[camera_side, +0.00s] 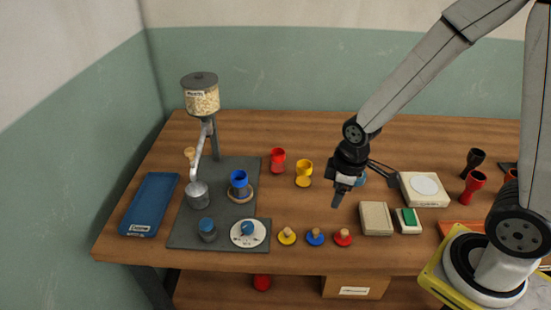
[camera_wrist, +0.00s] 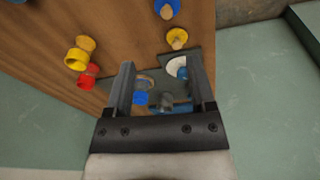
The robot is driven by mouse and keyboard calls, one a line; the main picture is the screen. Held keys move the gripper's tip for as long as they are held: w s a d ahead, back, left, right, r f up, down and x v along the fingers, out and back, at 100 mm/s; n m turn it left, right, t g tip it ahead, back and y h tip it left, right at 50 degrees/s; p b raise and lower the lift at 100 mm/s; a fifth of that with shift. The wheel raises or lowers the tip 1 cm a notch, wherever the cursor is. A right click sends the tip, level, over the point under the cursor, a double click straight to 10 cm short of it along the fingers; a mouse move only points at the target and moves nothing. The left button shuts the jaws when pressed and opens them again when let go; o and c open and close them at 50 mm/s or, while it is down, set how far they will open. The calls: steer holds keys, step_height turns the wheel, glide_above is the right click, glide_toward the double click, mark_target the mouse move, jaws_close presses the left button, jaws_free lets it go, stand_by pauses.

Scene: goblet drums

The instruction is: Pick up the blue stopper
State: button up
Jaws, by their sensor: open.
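The blue stopper (camera_side: 315,237) stands near the front edge of the table with its wooden knob up, between the yellow stopper (camera_side: 287,236) and the red stopper (camera_side: 343,238). In the wrist view the blue stopper (camera_wrist: 166,8) is at the top edge, partly cut off, with the yellow stopper (camera_wrist: 177,38) below it. My gripper (camera_side: 341,192) is above the table, behind and slightly right of the blue stopper, apart from it. In the wrist view my gripper (camera_wrist: 161,64) has its two fingers spread with nothing held between them.
A grey mat (camera_side: 182,228) at left carries a hopper (camera_side: 202,98), a blue cup (camera_side: 239,180) and a white dial (camera_side: 258,234). Red (camera_side: 278,158) and yellow (camera_side: 304,167) cups stand behind. A beige box (camera_side: 376,219) and green pad (camera_side: 409,217) lie right of the stoppers.

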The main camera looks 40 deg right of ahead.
mark_target(316, 231)
steer(key=w+f+n, duration=0.1)
steer(key=f+n, duration=0.1)
steer(key=n, duration=0.1)
steer(key=a+f+n+g, duration=0.1)
steer(key=f+n, duration=0.1)
steer(key=n, duration=0.1)
steer(key=w+f+n, duration=0.1)
steer(key=f+n, duration=0.2)
steer(key=shift+w+a+n, duration=0.2)
steer(key=shift+w+n, duration=0.1)
steer(key=shift+n, duration=0.1)
steer(key=shift+w+a+f+n+g, duration=0.15)
steer(key=shift+f+n+g, duration=0.15)
steer(key=shift+f+n, duration=0.4)
steer(key=shift+f, duration=1.2)
steer(key=shift+w+f, duration=0.1)
steer(key=shift+f, duration=2.5)
jaws_close()
